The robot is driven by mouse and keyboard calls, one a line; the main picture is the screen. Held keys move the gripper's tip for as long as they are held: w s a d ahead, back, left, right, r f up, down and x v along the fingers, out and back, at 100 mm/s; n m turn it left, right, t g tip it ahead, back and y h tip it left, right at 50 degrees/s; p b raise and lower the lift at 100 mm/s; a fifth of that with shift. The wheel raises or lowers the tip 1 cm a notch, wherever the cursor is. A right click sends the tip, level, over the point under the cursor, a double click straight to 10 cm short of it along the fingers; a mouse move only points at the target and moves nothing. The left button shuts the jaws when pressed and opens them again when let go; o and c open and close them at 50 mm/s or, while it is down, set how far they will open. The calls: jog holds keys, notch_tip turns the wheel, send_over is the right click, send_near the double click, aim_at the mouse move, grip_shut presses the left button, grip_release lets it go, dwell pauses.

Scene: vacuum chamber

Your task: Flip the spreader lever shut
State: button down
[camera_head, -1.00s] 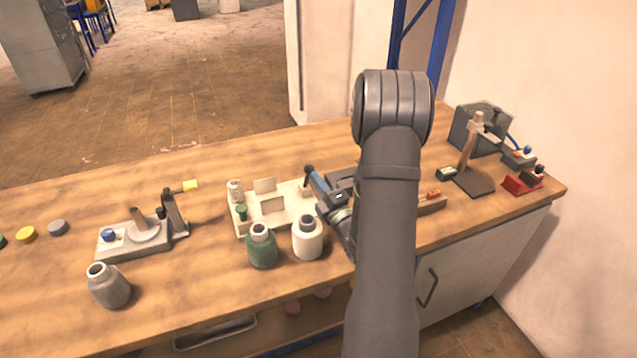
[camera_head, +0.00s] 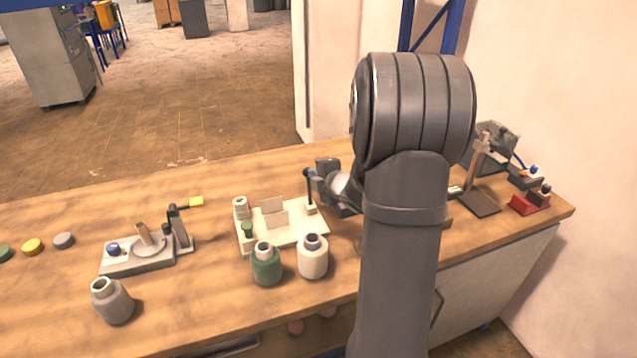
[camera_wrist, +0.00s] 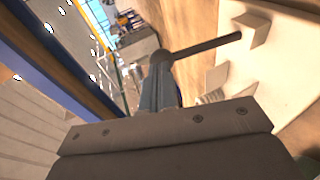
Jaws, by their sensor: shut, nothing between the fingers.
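A dark, thin lever (camera_head: 310,192) stands nearly upright at the right end of a cream fixture (camera_head: 285,237) with small upright plates. My gripper (camera_head: 316,177) is shut and empty, its bluish fingertips right beside the lever's top from the right. In the wrist view the lever (camera_wrist: 207,46) runs from a small block on the cream board (camera_wrist: 283,55) to a round knob just ahead of my closed fingertips (camera_wrist: 158,72). Whether the fingertips touch the knob I cannot tell. My arm hides the bench to the right of the fixture.
A green bottle (camera_head: 266,264) and a white bottle (camera_head: 313,257) stand close in front of the fixture. A grey bottle (camera_head: 112,301) and a device with a yellow-tipped arm (camera_head: 140,259) are at the left. A stand (camera_head: 478,200) and red block (camera_head: 528,204) are at the right.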

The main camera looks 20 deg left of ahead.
jog(key=shift+w+a, duration=1)
jog(key=shift+w+a+r, duration=0.15)
jog(key=shift+w+a, duration=0.05)
jog(key=shift+r, duration=0.1)
jog(key=w+r+v, duration=0.1)
jog(key=r+v, duration=0.1)
jog(key=v, duration=1.1)
jog(key=shift+s+r, duration=0.25)
jog(key=shift+r, duration=0.3)
jog(key=shift+a, duration=0.15)
